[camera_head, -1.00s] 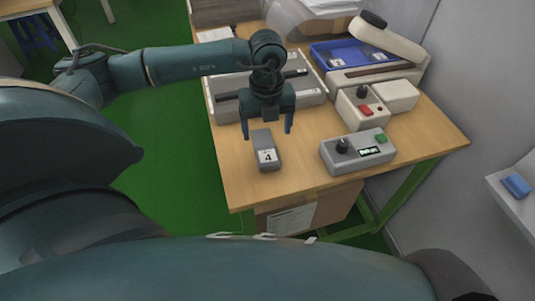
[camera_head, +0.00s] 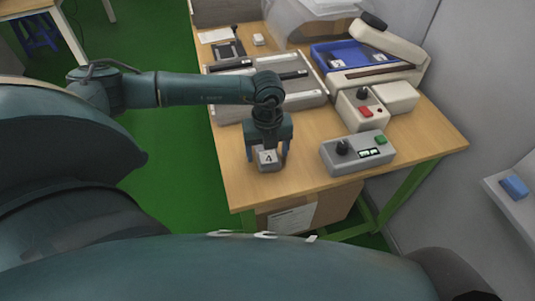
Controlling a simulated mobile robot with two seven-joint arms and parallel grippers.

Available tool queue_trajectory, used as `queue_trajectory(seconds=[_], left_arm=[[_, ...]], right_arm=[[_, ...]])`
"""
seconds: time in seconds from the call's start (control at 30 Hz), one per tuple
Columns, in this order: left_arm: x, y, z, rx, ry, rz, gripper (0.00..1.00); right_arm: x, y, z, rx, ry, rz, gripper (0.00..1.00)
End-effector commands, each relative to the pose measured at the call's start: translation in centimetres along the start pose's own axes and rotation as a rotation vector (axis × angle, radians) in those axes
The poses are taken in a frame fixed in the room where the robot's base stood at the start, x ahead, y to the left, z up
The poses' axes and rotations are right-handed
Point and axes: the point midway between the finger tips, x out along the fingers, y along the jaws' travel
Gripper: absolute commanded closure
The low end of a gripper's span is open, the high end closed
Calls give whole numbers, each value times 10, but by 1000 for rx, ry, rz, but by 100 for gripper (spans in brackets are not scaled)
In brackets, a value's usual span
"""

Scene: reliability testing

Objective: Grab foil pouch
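The foil pouch (camera_head: 267,159) is a small grey block-like packet with a white label marked 4, lying on the wooden table (camera_head: 310,205) near its left front. My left gripper (camera_head: 268,158) points down over it, with one finger on each side of the pouch. The fingers are spread; I cannot tell whether they touch its sides. The gripper body hides the pouch's far part. My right gripper is not in view.
A grey control box (camera_head: 358,152) with a black knob and green button stands to the right. Behind it are a beige device with a red button (camera_head: 361,109) and a blue tray (camera_head: 340,55). A grey tray (camera_head: 305,95) lies behind the gripper.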

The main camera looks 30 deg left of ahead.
Motion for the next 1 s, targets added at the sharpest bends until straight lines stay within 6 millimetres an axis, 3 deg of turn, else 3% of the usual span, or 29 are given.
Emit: queue_trajectory(seconds=[0.5, 0.77, 1.0], left_arm=[[-1, 0, 0, 0, 0, 0, 70], [-4, 0, 0, 0, -1, -1, 70], [-42, -1, 1, -1, -3, -6, 70]], right_arm=[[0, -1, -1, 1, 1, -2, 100], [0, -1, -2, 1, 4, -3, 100], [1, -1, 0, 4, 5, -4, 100]])
